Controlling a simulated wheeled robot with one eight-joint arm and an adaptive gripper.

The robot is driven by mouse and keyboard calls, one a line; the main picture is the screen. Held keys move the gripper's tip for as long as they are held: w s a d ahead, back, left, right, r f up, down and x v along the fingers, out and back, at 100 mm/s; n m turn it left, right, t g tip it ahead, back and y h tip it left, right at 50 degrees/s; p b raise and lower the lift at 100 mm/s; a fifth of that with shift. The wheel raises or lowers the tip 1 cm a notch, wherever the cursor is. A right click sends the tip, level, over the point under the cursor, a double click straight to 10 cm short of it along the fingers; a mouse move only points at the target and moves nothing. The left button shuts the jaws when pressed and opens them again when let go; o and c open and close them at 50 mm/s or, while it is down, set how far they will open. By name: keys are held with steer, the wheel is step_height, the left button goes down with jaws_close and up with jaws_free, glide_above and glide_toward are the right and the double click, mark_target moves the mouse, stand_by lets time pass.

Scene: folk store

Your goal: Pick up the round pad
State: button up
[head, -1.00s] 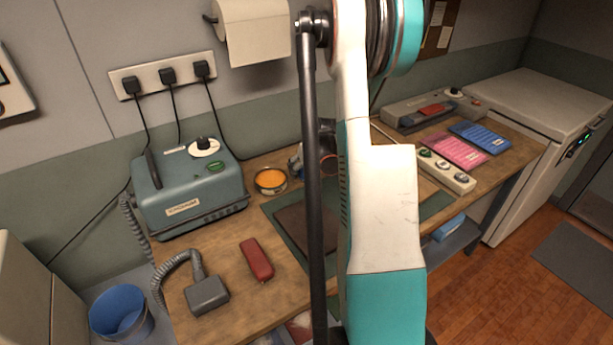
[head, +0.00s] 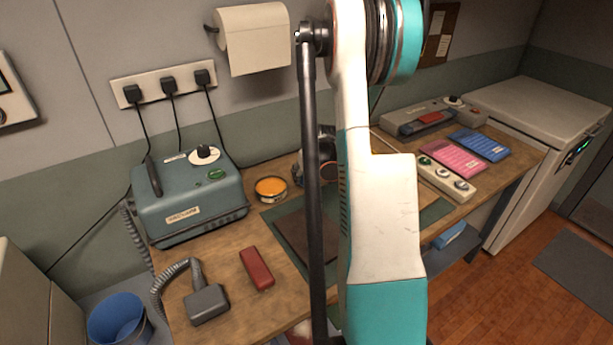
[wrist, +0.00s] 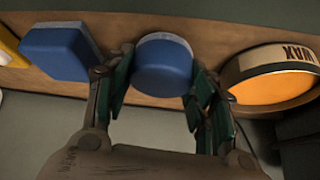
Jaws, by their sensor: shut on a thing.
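The round pad (wrist: 163,68) is a short blue cylinder with a pale grey layer on top. In the wrist view it sits between the two green-padded fingers of my gripper (wrist: 157,86), which is shut on it. A brown wooden surface shows behind the pad; I cannot tell whether the pad touches it. In the head view my arm covers the middle of the bench, and I cannot make out the pad there.
A blue block-shaped pad (wrist: 60,52) is left of my gripper, and an orange-filled wax tin (wrist: 275,78) is close on the right. On the bench are a teal machine (head: 190,200), an orange tin (head: 270,188), a red block (head: 257,267) and a grey hose head (head: 206,304).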

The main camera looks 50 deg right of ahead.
mark_target(306, 173)
step_height(306, 173, up, 19)
steer(key=p, duration=0.6)
steer(key=shift+r, duration=0.15)
